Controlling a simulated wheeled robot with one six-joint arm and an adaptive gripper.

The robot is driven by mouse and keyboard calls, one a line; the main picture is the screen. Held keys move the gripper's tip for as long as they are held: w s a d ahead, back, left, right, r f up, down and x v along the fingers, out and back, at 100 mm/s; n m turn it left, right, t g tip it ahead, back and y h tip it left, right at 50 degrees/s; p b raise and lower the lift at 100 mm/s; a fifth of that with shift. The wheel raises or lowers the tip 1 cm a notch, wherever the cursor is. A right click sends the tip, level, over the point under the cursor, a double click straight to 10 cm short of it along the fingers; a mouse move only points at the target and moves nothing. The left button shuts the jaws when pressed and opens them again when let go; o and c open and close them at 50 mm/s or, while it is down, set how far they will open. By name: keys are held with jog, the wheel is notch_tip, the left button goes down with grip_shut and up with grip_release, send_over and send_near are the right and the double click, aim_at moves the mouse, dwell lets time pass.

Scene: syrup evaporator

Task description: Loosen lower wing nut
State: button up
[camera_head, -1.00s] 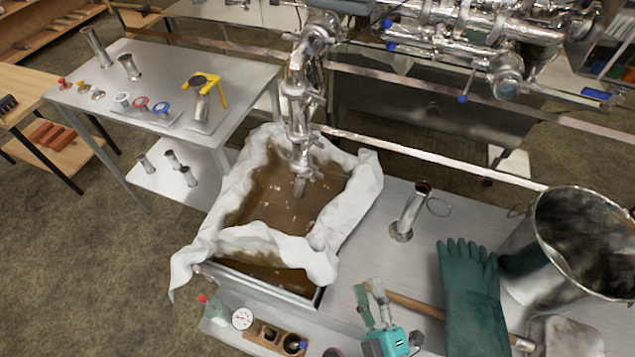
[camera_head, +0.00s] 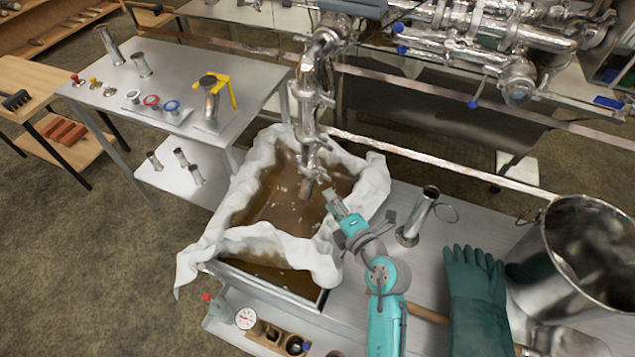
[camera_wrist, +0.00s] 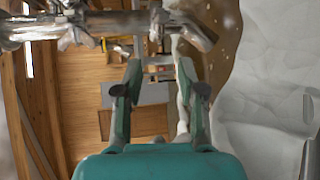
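The lower wing nut is too small to make out clearly. In the wrist view the pipe (camera_wrist: 115,22) crosses the top left, with a clamp (camera_wrist: 156,20) just beyond my fingers. My gripper (camera_head: 333,200) is by the pan's right side, below and right of the pipe outlet. In the wrist view my gripper (camera_wrist: 160,75) is open, with nothing between its fingers.
The cloth-lined pan (camera_head: 262,276) holds brown liquid beneath the pipe. A metal cylinder (camera_head: 416,217), green gloves (camera_head: 475,290) and a large steel pot (camera_head: 565,260) stand to the right.

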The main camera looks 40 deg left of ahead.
aim_at(318, 183)
jog(key=x, duration=0.8)
jog(key=shift+a+r, duration=0.1)
jog(key=shift+a, duration=0.05)
jog(key=shift+c, duration=0.2)
grip_shut()
